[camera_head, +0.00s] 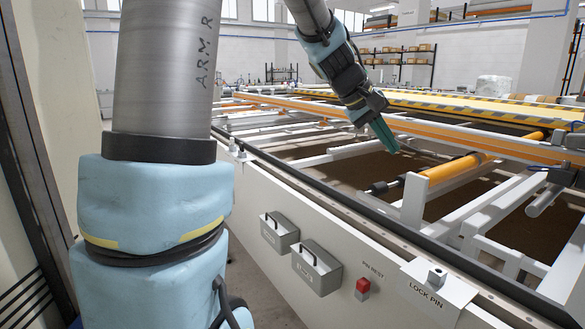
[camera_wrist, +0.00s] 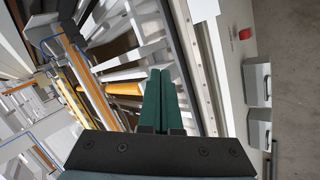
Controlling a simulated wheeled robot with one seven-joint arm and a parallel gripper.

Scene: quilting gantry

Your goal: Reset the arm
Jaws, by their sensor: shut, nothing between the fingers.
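My gripper (camera_head: 389,146) shows in the head view at the end of my arm, which comes down from the top middle. Its green fingers are closed together and nothing is between them. In the wrist view the gripper (camera_wrist: 161,72) points away from the camera with its two green fingers side by side. It hangs over the white-framed gantry, apart from the orange roller (camera_head: 455,168). I cannot tell the exact height above the frame.
The gantry's white front panel (camera_head: 330,235) carries two grey boxes (camera_head: 316,266), a red pin rest button (camera_head: 362,288) and a lock pin (camera_head: 436,275). An orange rail (camera_head: 480,148) runs across the gantry. Shelves (camera_head: 405,62) stand at the back.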

